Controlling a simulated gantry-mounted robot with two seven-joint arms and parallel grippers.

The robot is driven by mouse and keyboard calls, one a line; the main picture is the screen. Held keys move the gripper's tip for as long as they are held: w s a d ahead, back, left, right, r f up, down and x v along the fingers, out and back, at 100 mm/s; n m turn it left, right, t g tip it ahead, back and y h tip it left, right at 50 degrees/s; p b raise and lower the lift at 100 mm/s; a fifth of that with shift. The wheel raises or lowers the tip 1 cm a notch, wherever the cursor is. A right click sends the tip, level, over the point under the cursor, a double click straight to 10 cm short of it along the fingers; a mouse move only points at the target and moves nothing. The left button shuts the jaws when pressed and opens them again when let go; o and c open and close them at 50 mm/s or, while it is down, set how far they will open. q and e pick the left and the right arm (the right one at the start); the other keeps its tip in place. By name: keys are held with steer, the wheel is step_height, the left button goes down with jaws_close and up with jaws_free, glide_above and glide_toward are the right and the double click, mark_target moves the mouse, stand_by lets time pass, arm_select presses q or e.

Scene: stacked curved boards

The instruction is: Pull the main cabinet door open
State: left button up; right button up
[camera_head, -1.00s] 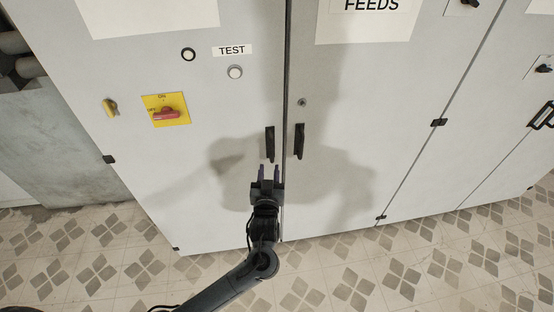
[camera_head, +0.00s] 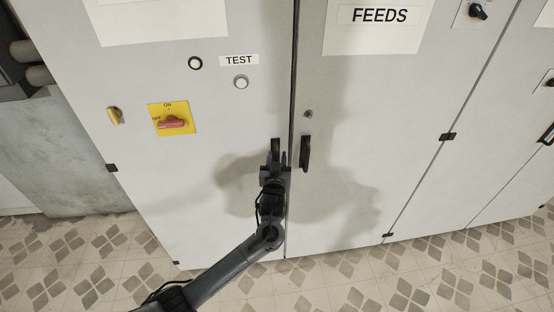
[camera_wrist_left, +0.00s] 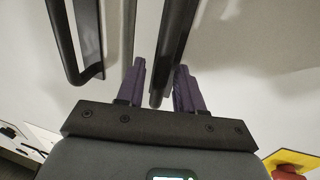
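The grey cabinet's left door (camera_head: 215,120) and right door (camera_head: 375,100) are closed along a vertical seam. The left door has a black bar handle (camera_head: 275,146), partly hidden by my left gripper (camera_head: 276,160). The right door has a similar black handle (camera_head: 305,154). In the left wrist view, the purple fingers of my left gripper (camera_wrist_left: 160,80) are apart, with the left door's handle (camera_wrist_left: 174,45) running between them. Gaps show beside the handle. The right door's handle (camera_wrist_left: 78,45) is outside the fingers. My right gripper is not in view.
A keyhole (camera_head: 308,114) sits above the right handle. The patterned tile floor (camera_head: 70,260) is clear.

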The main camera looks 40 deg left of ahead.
arm_select(q)
steer(key=shift+w+a, duration=0.1)
jaws_close()
stand_by(0.4)
